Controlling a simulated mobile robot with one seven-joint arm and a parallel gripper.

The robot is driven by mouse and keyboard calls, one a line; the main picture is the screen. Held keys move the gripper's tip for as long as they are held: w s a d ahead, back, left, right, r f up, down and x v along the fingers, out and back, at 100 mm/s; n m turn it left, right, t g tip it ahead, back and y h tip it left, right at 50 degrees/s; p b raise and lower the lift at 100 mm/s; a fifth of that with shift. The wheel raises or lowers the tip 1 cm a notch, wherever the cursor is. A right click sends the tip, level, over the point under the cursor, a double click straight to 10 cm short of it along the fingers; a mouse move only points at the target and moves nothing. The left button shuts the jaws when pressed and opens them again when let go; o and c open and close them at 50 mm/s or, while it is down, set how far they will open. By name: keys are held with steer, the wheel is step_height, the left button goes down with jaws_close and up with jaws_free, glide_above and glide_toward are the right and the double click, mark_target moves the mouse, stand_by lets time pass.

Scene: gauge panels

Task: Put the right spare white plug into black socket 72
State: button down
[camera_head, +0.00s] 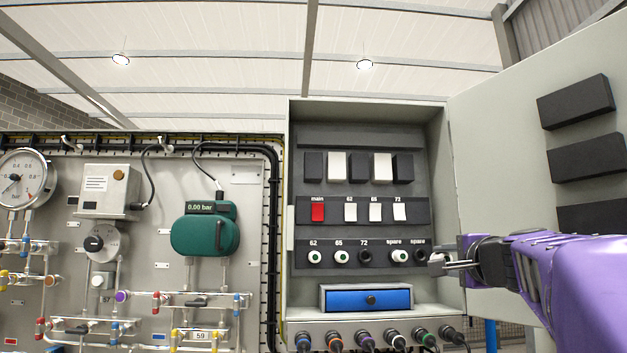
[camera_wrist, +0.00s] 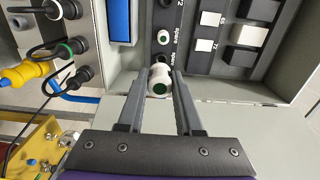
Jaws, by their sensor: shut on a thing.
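My gripper (camera_head: 446,265) is shut on a white plug (camera_wrist: 159,80) with a green centre, just in front of the panel's lower right. The plug also shows small at the fingertips in the head view (camera_head: 436,259). In the wrist view, my gripper (camera_wrist: 160,75) has one finger on each side of it. The right spare socket (camera_head: 419,253) looks dark and empty, left of the plug. Black socket 72 (camera_head: 364,257) is empty, further left in the same row. The left spare white plug (camera_head: 399,255) sits in its socket.
White plugs sit in sockets 62 (camera_head: 315,257) and 65 (camera_head: 342,256). A blue drawer (camera_head: 368,299) juts out below the row. The open cabinet door (camera_head: 500,130) stands at the right. Cable connectors (camera_head: 366,341) line the bottom edge.

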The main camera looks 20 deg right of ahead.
steer(key=shift+s+a+r, duration=0.1)
steer(key=shift+s+r, duration=0.2)
steer(key=shift+r, duration=0.15)
steer(key=shift+w+a+r, duration=0.1)
steer(key=shift+w+a, duration=0.1)
steer(key=shift+a, duration=0.55)
steer(key=shift+w+a+f, duration=0.1)
steer(key=shift+w+a, duration=0.05)
steer(key=shift+a, duration=0.65)
steer(key=shift+w+a+r, duration=0.1)
steer(key=shift+w+a, duration=0.1)
steer(key=shift+a, duration=0.55)
steer(key=shift+w+a, duration=0.2)
steer(key=shift+a, duration=0.6)
steer(key=shift+w+a, duration=0.15)
steer(key=shift+a, duration=0.6)
steer(key=shift+w+a, duration=0.2)
steer(key=shift+a, duration=0.6)
steer(key=shift+p, duration=0.3)
